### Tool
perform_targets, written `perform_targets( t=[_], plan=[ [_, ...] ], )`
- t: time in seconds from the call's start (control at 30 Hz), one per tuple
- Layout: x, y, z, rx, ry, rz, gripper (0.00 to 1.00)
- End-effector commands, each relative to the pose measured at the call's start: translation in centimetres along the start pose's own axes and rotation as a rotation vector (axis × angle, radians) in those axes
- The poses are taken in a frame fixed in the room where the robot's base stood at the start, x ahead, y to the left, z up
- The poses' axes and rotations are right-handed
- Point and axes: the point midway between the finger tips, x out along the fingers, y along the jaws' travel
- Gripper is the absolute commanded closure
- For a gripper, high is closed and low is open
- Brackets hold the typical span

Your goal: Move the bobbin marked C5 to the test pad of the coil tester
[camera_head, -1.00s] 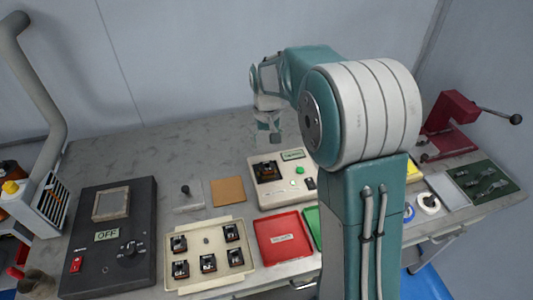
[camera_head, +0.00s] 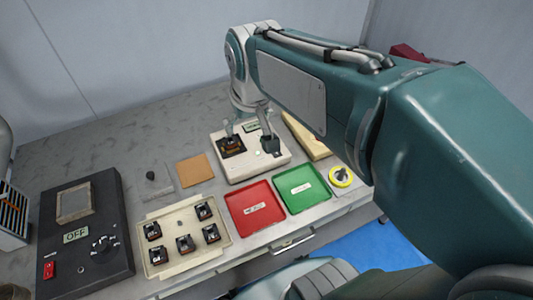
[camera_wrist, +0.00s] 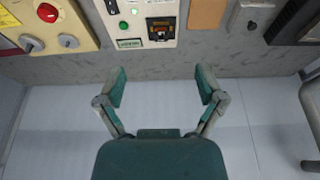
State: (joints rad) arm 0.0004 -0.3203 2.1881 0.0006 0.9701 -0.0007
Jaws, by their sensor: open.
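The coil tester (camera_head: 268,168) is a cream box with a lit green display and a green button; it also shows in the wrist view (camera_wrist: 130,36). Its dark square test pad (camera_head: 221,153) bears a copper-brown part that looks like a bobbin (camera_wrist: 160,33). A cream tray (camera_head: 187,206) holds several dark bobbins (camera_head: 184,243), with one bare place in its back row. Their marks are too small to read, so I cannot tell which is C5. My gripper (camera_head: 249,138) is open and empty over the tester; the wrist view shows its spread fingers (camera_wrist: 162,88).
A red tray (camera_head: 254,207) and a green tray (camera_head: 301,188) lie in front of the tester. A brown pad (camera_head: 195,170) lies left of it. A dark console (camera_head: 87,235) reading OFF stands at left. A yellow reel (camera_head: 341,177) sits at right.

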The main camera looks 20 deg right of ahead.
Motion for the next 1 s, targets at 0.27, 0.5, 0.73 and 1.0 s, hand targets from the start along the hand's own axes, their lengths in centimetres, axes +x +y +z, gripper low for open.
perform_targets(
  t=[0.27, 0.5, 0.73, 1.0],
  plan=[
    [-2.1, 0.0, 6.4, 0.0, 0.12, 0.0, 0.12],
    [-2.3, 0.0, 9.7, 0.0, 0.183, 0.0, 0.12],
    [-2.2, 0.0, 10.1, 0.0, 0.188, 0.0, 0.12],
    [-2.2, 0.0, 10.1, 0.0, 0.188, 0.0, 0.12]
  ],
)
